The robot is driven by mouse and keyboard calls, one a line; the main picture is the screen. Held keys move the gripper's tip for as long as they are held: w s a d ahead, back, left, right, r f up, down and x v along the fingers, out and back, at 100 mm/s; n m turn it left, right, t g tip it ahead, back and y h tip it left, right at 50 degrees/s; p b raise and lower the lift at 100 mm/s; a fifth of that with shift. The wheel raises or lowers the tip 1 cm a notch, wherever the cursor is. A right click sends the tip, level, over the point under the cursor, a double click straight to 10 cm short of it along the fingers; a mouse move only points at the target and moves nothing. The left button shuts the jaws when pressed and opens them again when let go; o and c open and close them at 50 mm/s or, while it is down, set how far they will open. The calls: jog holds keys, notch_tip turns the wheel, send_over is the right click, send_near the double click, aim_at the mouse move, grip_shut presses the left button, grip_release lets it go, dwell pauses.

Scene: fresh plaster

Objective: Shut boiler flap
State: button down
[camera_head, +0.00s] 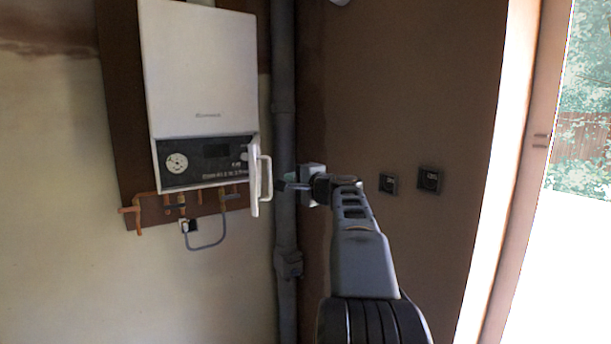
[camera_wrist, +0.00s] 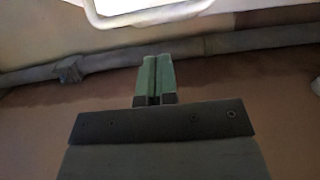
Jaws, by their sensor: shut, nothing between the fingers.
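The white boiler (camera_head: 200,75) hangs on the wall at the left in the head view, with a dark control panel (camera_head: 205,160) at its lower front. Its white flap (camera_head: 254,178) stands open at the panel's right side, seen nearly edge-on, with a loop handle (camera_head: 266,178) on it. My gripper (camera_head: 282,186) is just right of the handle, apart from it, shut and empty. In the wrist view my green-tipped fingers (camera_wrist: 155,80) are together, and the flap's handle (camera_wrist: 150,14) crosses the top of the picture beyond them.
A grey vertical pipe (camera_head: 285,120) runs behind my gripper. Copper pipes (camera_head: 160,198) and a grey hose (camera_head: 208,245) hang under the boiler. Two dark sockets (camera_head: 429,179) (camera_head: 389,184) are on the brown wall. A bright doorway opens at the right.

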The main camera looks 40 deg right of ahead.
jog(key=shift+w+a+p, duration=0.4)
jog(key=shift+w+a, duration=0.65)
jog(key=shift+a, duration=0.25)
